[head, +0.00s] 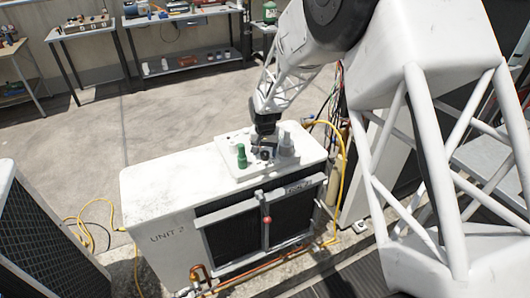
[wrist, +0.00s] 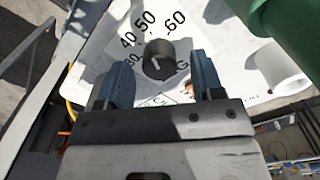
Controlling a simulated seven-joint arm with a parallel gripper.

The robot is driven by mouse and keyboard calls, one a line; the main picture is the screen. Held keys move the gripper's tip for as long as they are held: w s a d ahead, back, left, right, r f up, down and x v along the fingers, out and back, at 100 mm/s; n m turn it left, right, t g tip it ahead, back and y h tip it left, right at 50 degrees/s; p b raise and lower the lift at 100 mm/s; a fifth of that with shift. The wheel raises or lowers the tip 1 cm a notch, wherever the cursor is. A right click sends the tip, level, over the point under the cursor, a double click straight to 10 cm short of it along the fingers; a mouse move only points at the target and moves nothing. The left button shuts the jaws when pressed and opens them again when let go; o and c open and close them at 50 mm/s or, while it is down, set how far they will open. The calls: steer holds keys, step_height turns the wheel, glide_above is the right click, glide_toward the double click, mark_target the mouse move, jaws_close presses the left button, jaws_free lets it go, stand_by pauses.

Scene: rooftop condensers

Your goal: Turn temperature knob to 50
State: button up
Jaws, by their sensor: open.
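The temperature knob (wrist: 158,60) is a dark round knob on a white plate printed with 30, 40, 50 and 60. A small light mark shows on its top, but I cannot read exactly which number it faces. In the head view the knob (head: 265,154) is small and dark on top of the condenser marked UNIT 2 (head: 160,198). My gripper (wrist: 159,63) is open, with one blue-grey finger on each side of the knob. I cannot tell whether either finger touches it. In the head view my gripper (head: 264,140) is just above the plate.
A green bottle-like object (head: 241,156) stands left of the knob, and a white cylinder (head: 286,142) stands close on its right. A green cylinder (wrist: 285,30) fills the wrist view's upper right. A yellow hose (head: 341,150) runs down the condenser's right side. The condenser's left top is clear.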

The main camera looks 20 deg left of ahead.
mark_target(267, 153)
steer(key=shift+r, duration=3.55)
steer(key=shift+d+r, duration=0.3)
steer(key=shift+d, duration=0.05)
steer(key=s+d+r, duration=0.5)
steer(key=d+r, duration=0.1)
steer(key=d, duration=0.3)
steer(key=s+d+r+m+t, duration=0.1)
steer(key=s+d+r, duration=0.4)
steer(key=d, duration=0.5)
steer(key=s+d+r, duration=0.4)
steer(key=d+r, duration=0.3)
steer(key=d, duration=0.2)
steer(key=s+d, duration=0.5)
steer(key=s, duration=0.3)
steer(key=s+d+m+t, duration=0.1)
steer(key=s+d, duration=0.4)
steer(key=s, duration=0.3)
steer(key=s+d+r, duration=0.1)
steer(key=s+d, duration=0.5)
steer(key=s, duration=0.3)
steer(key=shift+t, duration=0.3)
